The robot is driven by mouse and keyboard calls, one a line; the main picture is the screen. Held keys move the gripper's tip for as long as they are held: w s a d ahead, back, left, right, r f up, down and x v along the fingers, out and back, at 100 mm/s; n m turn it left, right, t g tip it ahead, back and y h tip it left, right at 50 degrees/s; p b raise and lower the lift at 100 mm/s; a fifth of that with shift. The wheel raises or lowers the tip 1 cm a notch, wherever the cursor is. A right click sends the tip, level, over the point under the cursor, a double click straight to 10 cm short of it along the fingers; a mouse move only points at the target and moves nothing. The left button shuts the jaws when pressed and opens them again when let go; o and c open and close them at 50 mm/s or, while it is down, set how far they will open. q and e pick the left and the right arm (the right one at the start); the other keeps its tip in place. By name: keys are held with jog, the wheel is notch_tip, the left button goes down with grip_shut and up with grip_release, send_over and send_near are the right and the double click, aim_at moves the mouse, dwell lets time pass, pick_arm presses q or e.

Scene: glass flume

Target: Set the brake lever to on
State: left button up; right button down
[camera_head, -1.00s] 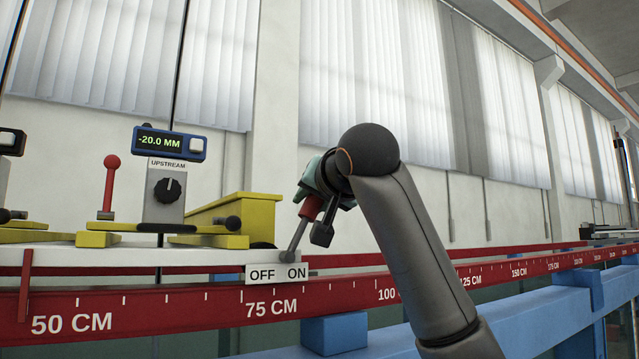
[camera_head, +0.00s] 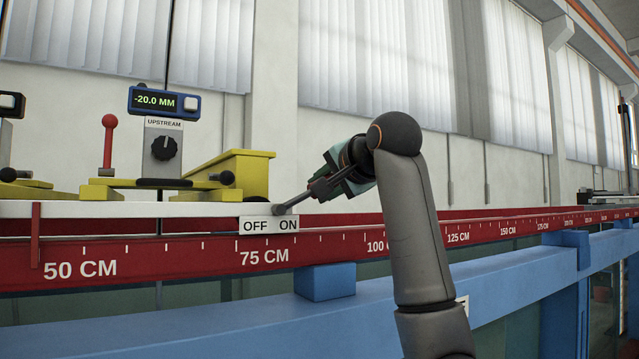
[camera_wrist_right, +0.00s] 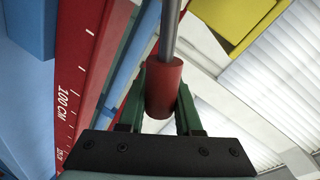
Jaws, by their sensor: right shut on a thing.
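The brake lever is a grey rod (camera_head: 295,201) pivoted just above the OFF/ON label (camera_head: 269,225) on the carriage's right end. It leans far over to the right, to the ON side. My right gripper (camera_head: 325,186) is at its upper end. In the right wrist view the lever's red grip (camera_wrist_right: 164,90) sits between the two green fingers of my right gripper (camera_wrist_right: 163,100), which are shut on it. In the head view the fingers and wrist hide most of the red grip. My left gripper is not in view.
A red-knobbed upright lever (camera_head: 108,140) and a display (camera_head: 164,102) reading -20.0 MM stand on the carriage at left. A yellow block (camera_head: 242,172) is behind the brake lever. The red scale rail (camera_head: 190,252) and blue beam (camera_head: 250,318) run along the front.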

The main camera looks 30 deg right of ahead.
jog(key=shift+f, duration=0.2)
dwell(0.4)
jog(key=c, duration=0.6)
grip_release()
jog(key=shift+d, duration=0.1)
jog(key=shift+s, duration=0.15)
jog(key=b+v, duration=0.3)
jog(key=v, duration=0.9)
jog(key=shift+s, duration=0.15)
